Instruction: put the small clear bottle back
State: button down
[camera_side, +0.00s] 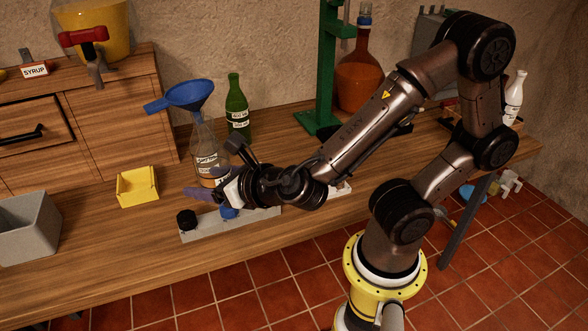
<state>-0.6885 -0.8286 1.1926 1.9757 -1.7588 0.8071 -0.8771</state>
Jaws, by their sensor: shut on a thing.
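The small clear bottle (205,138) stands upright at the middle of the wooden table, with a pale label low on its side. A blue funnel (190,95) sits in its mouth. My gripper (207,190) reaches in from the right and is shut on the bottle's lower part.
A green bottle (237,108) stands close behind. A pale strip (203,227) with a black knob (186,219) lies in front. A yellow tray (137,188) and grey bin (28,229) are at left. A green stand (325,75) and an amber bottle (360,75) are behind my arm.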

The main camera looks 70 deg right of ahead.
jog(key=s+d+f+m+g+h, duration=0.1)
jog(key=s+d+m+g+h, duration=0.2)
jog(key=s+d, duration=0.4)
jog(key=s+d+f+m+g+h, duration=0.1)
jog(key=s+d+m+g+h, duration=0.2)
jog(key=d, duration=1.4)
jog(key=s+m+h, duration=0.3)
jog(key=s, duration=0.1)
jog(key=shift+s+f+m, duration=0.2)
jog(key=shift+f+m, duration=0.1)
send_over(293, 163)
jog(key=f, duration=0.5)
jog(key=s+f, duration=0.1)
jog(key=f, duration=0.2)
jog(key=shift+a+f, duration=0.25)
jog(key=shift+f, duration=0.05)
jog(key=shift+w+d+f, duration=0.1)
jog(key=shift+w+f, duration=0.05)
jog(key=shift+f, duration=0.05)
jog(key=shift+w+d+f, duration=0.15)
jog(key=shift+w+f, duration=0.05)
jog(key=shift+f, duration=0.7)
jog(key=shift+w+d+f, duration=0.1)
jog(key=shift+w+f, duration=0.05)
jog(key=shift+f, duration=0.75)
